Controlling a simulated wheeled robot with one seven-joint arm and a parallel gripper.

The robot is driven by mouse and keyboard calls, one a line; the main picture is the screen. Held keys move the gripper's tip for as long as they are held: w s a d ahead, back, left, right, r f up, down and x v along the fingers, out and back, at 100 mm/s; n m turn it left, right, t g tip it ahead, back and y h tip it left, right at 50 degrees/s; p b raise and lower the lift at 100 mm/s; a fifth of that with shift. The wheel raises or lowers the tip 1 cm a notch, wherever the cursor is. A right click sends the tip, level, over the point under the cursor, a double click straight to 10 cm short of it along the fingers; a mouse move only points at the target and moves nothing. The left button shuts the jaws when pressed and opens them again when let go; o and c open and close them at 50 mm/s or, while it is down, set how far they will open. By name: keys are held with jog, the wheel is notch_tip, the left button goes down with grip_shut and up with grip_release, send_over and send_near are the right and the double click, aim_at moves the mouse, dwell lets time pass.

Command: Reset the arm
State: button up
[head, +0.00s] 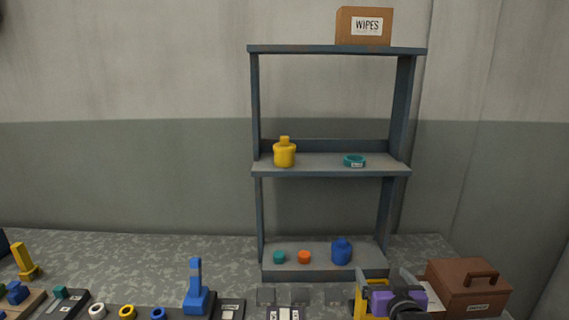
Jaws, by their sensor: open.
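My gripper does not show clearly in the head view. I cannot make out two fingertips or any part of the arm that I am sure of. A purple and black device (381,302) with yellow and grey upright parts beside it stands at the bottom right, cut by the lower edge. What it is cannot be told for sure.
A blue-grey shelf (330,172) holds a yellow jar (285,153), teal ring (354,160), blue jar (341,251), teal and orange caps and a wipes box (364,26). A brown case (469,289) stands right. A blue upright tool (196,290) and small parts line the front left.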

jog(key=s+a+f, duration=0.1)
jog(key=s+a, duration=0.1)
jog(key=s, duration=2.5)
jog(key=s+a+f, duration=0.1)
jog(key=s+a, duration=0.1)
jog(key=s, duration=2.5)
jog(key=shift+a+y, duration=0.2)
jog(key=shift+y, duration=0.2)
